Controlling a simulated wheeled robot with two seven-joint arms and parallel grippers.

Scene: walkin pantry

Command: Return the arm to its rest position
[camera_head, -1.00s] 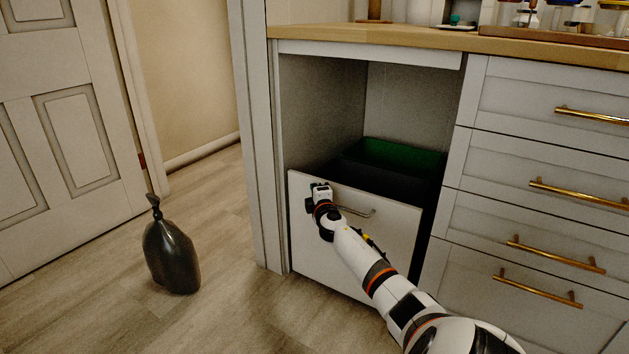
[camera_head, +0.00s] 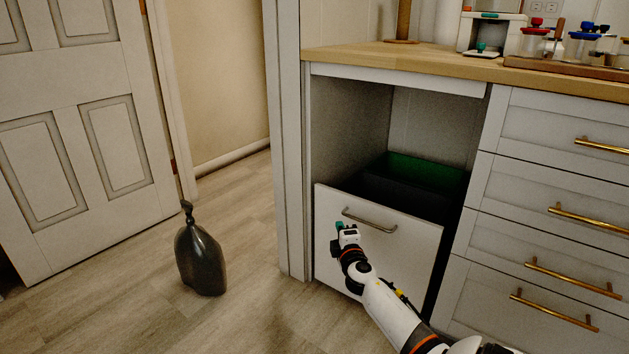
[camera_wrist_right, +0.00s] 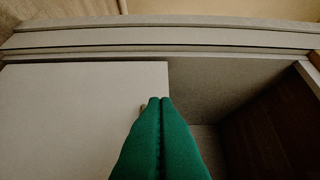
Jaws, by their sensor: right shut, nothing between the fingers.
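My right arm (camera_head: 388,310) reaches in from the lower right in the head view. Its gripper (camera_head: 340,226) is in front of the white pull-out bin front (camera_head: 395,262), just below and left of the metal handle (camera_head: 369,220). In the right wrist view the green fingers (camera_wrist_right: 160,102) are pressed together with nothing between them. The white panel (camera_wrist_right: 80,110) lies to their left and a dark opening to their right. I cannot tell whether the gripper touches the panel. My left gripper does not show.
Bins with a green inside (camera_head: 415,168) stand behind the front panel. A tied dark bag (camera_head: 201,255) stands on the floor at the left, near a white door (camera_head: 85,140). Drawers with gold handles (camera_head: 572,268) are at the right, under a wooden counter (camera_head: 420,58). Floor between is clear.

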